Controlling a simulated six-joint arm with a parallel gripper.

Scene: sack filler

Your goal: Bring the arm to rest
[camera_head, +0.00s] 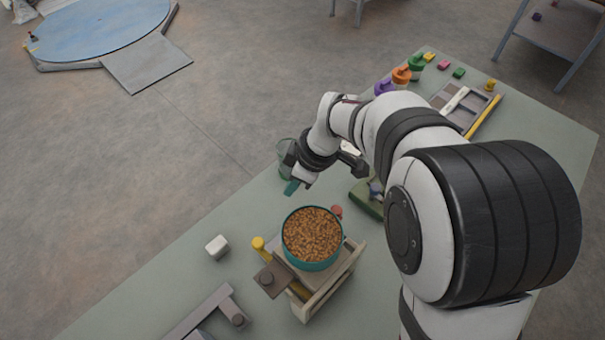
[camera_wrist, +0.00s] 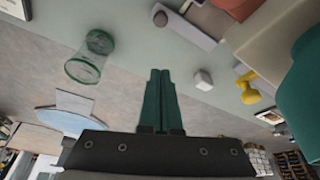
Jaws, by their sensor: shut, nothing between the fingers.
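My gripper (camera_wrist: 160,88) is shut and empty, its two green fingers pressed together in the wrist view. In the head view my gripper (camera_head: 291,187) hangs over the bench, just up and left of a teal pot (camera_head: 312,266). The pot is full of brown pellets (camera_head: 312,235) and stands on a small wooden stand (camera_head: 345,275). My arm is bent and reaches in from the right, hiding part of the bench. The fingers appear apart from any object.
A clear green-rimmed cup (camera_wrist: 90,57) stands close to my gripper. A white cube (camera_head: 217,246) and a yellow knob (camera_head: 258,243) are near the stand. A grey bracket (camera_head: 210,312) lies at the front. A tray (camera_head: 470,105) and coloured pieces (camera_head: 401,74) sit at the far end.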

